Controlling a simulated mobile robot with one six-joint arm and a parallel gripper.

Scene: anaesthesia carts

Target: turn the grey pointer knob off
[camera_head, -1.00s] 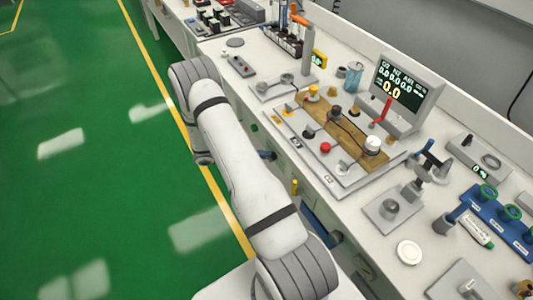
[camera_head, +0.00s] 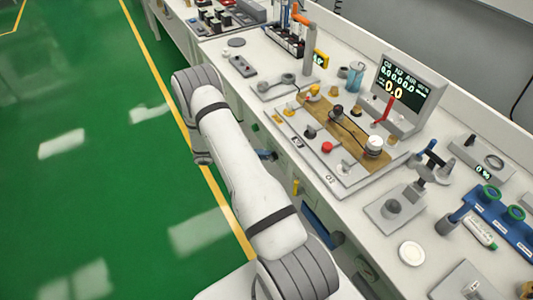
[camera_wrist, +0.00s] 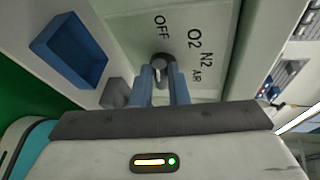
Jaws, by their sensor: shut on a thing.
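The grey pointer knob (camera_wrist: 163,60) shows in the wrist view on a pale panel (camera_wrist: 205,75) marked OFF, O2, N2 and AIR.
A blue open bin (camera_wrist: 68,50) and a grey block (camera_wrist: 115,93) are left of the knob in the wrist view. The crowded white bench (camera_head: 350,225) holds a monitor (camera_head: 407,88) and a wooden board (camera_head: 375,158). Green floor (camera_head: 90,150) is clear on the left.

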